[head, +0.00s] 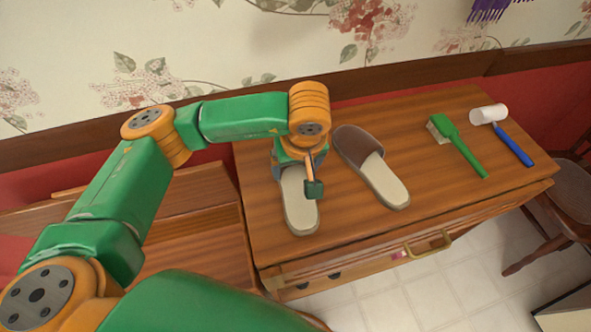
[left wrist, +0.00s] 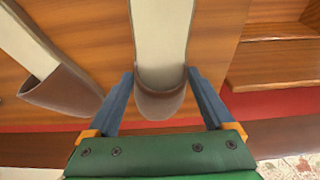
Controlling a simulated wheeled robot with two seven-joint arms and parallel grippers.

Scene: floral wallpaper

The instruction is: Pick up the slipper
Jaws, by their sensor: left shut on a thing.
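Two slippers with brown straps and pale soles lie side by side on the wooden table (head: 395,232). My left gripper (head: 288,166) is at the toe end of the left slipper (head: 300,210), its fingers pointing down. In the left wrist view, the gripper's blue fingers (left wrist: 163,88) are shut on the two sides of this slipper's brown toe strap (left wrist: 159,104). My right gripper is out of view.
A green brush (head: 461,148) and a blue-handled mallet (head: 513,142) lie at the table's right. Wallpaper and a red wall stand close behind. A lower wooden surface (head: 195,215) is at the left, a chair (head: 570,185) at the right. The table's right middle is clear.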

